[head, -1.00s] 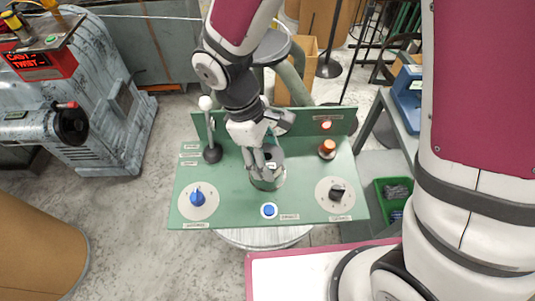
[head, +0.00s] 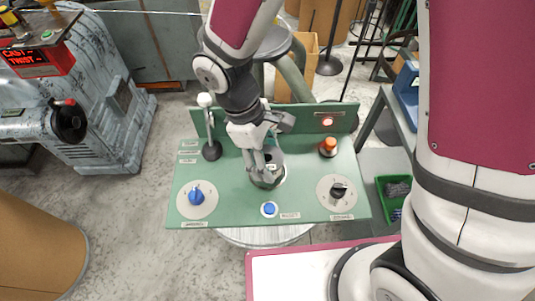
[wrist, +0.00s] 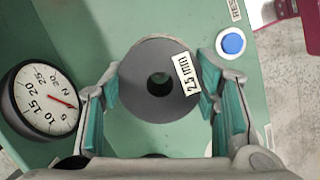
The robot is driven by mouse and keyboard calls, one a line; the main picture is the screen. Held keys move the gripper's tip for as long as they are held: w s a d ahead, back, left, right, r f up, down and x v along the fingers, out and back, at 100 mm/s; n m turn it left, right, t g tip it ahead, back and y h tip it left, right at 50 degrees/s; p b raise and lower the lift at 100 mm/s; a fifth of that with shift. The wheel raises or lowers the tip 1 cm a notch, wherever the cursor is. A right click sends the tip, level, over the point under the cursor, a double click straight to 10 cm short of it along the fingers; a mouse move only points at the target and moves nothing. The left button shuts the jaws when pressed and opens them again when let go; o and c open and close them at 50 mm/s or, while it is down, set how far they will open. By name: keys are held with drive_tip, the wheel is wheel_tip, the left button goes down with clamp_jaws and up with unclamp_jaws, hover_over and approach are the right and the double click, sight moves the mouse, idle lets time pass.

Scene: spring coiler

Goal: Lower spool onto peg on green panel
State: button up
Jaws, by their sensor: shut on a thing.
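A dark grey spool (wrist: 140,97) with a round centre hole and a white "2.5 mm" label sits between the teal finger pads in the wrist view. My gripper (wrist: 160,98) is shut on its sides. In the head view my gripper (head: 262,172) points down over the middle of the green panel (head: 235,200), with the spool (head: 266,182) at its fingertips, partly hidden. The peg is hidden by the spool and fingers. Whether the spool touches the panel cannot be told.
A force dial (wrist: 40,100) with a red needle stands beside the spool. A blue button (head: 269,209), blue knob (head: 197,197), black knob (head: 338,191), orange-topped button (head: 328,147) and white-balled lever (head: 207,125) surround the gripper on the panel.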

drive_tip(key=shift+f+b, duration=0.5)
drive_tip(key=shift+f, duration=0.35)
drive_tip(key=o, duration=1.6)
drive_tip(key=v, duration=1.2)
drive_tip(key=shift+s+d+r+m+t+y+p, duration=0.25)
drive_tip(key=shift+s+d+r+m+t+y, duration=0.5)
drive_tip(key=shift+s+d+r+m, duration=1.85)
drive_tip(key=shift+s+d+r+m+t+y+p, duration=0.25)
drive_tip(key=shift+s+d+r+m+t, duration=1.15)
drive_tip(key=shift+d, duration=2.55)
drive_tip(key=shift+s+d+r+m+t+y+p, duration=0.25)
drive_tip(key=shift+s+d+r+m+t+y, duration=0.65)
drive_tip(key=shift+d+r+m, duration=2)
drive_tip(key=shift+s+d+f+n+g+h, duration=0.25)
drive_tip(key=shift+s+d+f+n+h, duration=0.05)
drive_tip(key=shift+d+f+n+h, duration=0.1)
